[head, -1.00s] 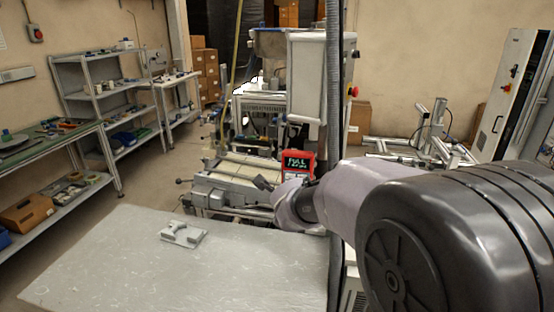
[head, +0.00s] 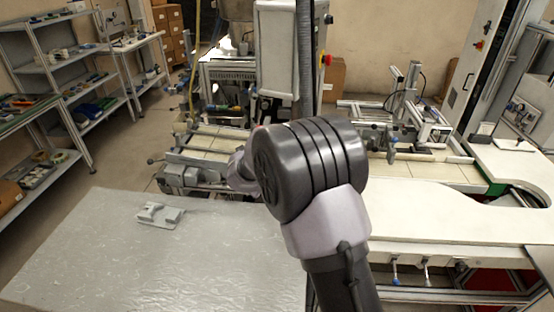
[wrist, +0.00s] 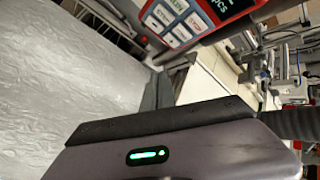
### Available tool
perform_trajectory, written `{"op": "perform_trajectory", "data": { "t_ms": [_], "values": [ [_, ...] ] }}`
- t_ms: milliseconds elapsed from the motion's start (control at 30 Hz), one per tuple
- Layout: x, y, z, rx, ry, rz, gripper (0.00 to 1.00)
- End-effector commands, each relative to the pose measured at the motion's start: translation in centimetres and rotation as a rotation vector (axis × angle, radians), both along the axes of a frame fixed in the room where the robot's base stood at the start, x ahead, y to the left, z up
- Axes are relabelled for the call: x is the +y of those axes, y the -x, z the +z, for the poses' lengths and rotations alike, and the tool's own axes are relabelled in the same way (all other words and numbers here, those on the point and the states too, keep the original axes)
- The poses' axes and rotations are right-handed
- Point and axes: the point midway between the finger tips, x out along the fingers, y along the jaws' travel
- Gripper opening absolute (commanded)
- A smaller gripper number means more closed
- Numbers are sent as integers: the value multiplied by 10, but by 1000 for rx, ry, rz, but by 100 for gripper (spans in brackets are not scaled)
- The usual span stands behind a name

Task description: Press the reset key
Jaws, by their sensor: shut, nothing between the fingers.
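A red handheld-style panel (wrist: 246,12) shows at the top of the wrist view, cut off by the frame and tilted. It has a dark display and several pale keys (wrist: 185,33). One key has red lettering; the labels are too small and slanted to read surely, so I cannot tell which is the reset key. My gripper (wrist: 158,95) is shut and empty, below the panel in that view and apart from it. In the head view my arm hides the panel and my gripper's fingers.
A grey table (head: 90,260) holds a small grey fixture (head: 160,215). A machine with a pale upright cabinet (head: 287,50) stands behind my arm. A white worktop (head: 440,215) lies to the right. Shelves (head: 60,65) stand at the far left.

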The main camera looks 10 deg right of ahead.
Motion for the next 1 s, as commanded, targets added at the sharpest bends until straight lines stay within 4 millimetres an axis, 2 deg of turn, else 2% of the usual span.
{"op": "perform_trajectory", "data": {
  "t_ms": [200,433,600,1000],
  "values": [
    [-11,-31,4,0,1,-1,0],
    [-18,-54,5,1,0,-1,0],
    [-20,-60,2,0,0,0,0],
    [-20,-60,0,0,1,1,0]
  ]
}}
